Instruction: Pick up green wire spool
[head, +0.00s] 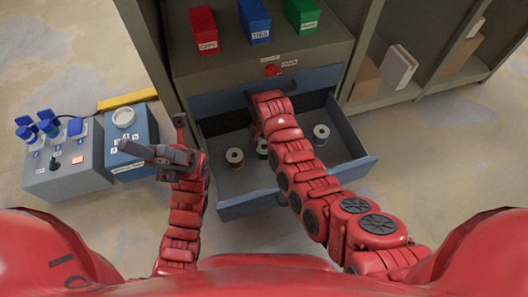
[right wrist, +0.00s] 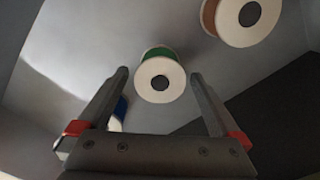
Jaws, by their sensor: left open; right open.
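The green wire spool (right wrist: 160,55), with white flanges, stands in the open drawer (head: 245,205). In the right wrist view it lies ahead of and between the fingertips of my right gripper (right wrist: 160,75), which is open with nothing gripped. In the head view, a partly visible spool (head: 262,147) shows beside my right arm, which hides most of it and the right gripper. My left gripper (head: 158,150) is open and empty, left of the drawer.
A blue spool (right wrist: 121,108) is partly behind the left finger in the right wrist view. An orange-brown spool (right wrist: 240,14) is at the upper right. Drawer walls surround the right gripper.

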